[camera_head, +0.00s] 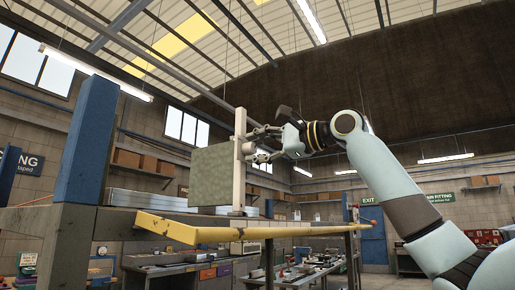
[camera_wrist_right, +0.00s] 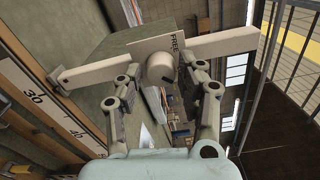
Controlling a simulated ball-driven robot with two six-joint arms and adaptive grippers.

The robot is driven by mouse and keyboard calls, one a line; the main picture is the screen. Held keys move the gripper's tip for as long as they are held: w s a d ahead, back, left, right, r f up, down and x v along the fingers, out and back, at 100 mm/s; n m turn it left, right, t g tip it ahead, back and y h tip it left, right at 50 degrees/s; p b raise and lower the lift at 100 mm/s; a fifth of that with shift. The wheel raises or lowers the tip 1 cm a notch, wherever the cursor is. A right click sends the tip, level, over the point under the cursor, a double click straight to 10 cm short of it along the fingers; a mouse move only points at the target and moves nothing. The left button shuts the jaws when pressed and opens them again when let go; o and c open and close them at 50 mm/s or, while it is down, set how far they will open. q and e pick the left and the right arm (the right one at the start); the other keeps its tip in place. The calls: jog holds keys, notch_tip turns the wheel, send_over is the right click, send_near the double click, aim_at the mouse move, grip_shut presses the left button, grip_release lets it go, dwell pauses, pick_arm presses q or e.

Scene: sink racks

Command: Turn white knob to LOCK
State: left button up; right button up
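The white knob (camera_wrist_right: 160,67) is a short round cylinder on a long white bar (camera_wrist_right: 100,72) in the wrist view. A pale plate behind it carries the word FREE (camera_wrist_right: 236,68); no LOCK word is readable. In the head view the bar (camera_head: 239,175) stands upright against a grey-green panel (camera_head: 214,176). My right gripper (camera_head: 257,143) is at the bar's right side. In the wrist view its fingers (camera_wrist_right: 162,68) are spread on either side of the knob, with narrow gaps; contact is not clear. My left gripper is out of view.
A bench edge with a worn yellow strip (camera_head: 200,235) runs below the panel. A blue post (camera_head: 90,140) stands at left. A numbered scale (camera_wrist_right: 50,115) lies at left in the wrist view. Workbenches with tools (camera_head: 300,270) are farther back. Open air surrounds my right arm.

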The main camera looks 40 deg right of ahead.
jog(key=shift+o, duration=1)
jog(key=shift+s, duration=0.1)
jog(key=v, duration=0.7)
jog(key=shift+s+d, duration=0.1)
jog(key=shift+s, duration=0.05)
